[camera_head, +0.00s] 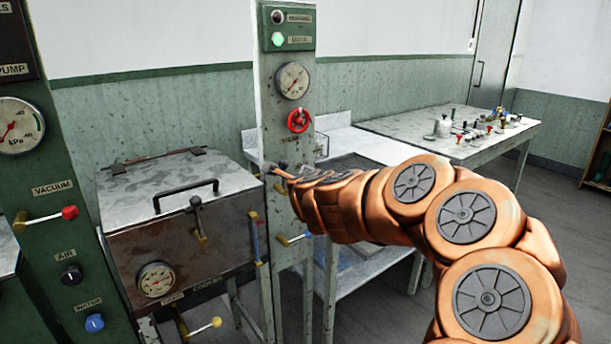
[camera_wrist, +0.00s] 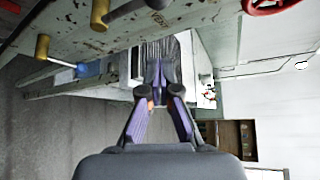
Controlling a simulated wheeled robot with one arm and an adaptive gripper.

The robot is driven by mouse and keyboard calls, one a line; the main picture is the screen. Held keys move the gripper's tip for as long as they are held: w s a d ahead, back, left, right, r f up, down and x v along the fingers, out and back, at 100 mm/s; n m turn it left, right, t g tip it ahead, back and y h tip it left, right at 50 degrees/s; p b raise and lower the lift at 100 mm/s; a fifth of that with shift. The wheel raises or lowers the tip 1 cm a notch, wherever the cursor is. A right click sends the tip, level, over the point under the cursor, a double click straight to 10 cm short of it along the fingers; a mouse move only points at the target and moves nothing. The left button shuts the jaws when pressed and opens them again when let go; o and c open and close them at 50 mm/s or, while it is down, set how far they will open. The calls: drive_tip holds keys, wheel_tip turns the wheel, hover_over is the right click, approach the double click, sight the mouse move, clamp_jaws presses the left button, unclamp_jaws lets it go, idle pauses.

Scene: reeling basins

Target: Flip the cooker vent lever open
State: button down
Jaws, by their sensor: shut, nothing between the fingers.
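The cooker (camera_head: 185,245) is a metal box with a lid and black handle at the left in the head view. In the wrist view my gripper (camera_wrist: 158,75) is shut and empty. A brass hub with a blue-gripped lever (camera_wrist: 85,68) shows at its upper left.
The green post (camera_head: 270,100) carries a gauge, a red wheel (camera_head: 298,121) and a blue-knobbed lever (camera_head: 295,239). A panel with a red-knobbed vacuum lever (camera_head: 45,217) stands left. A table (camera_head: 400,122) with small items is behind my arm. Open floor lies right.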

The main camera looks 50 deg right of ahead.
drive_tip(key=shift+v, duration=2.1)
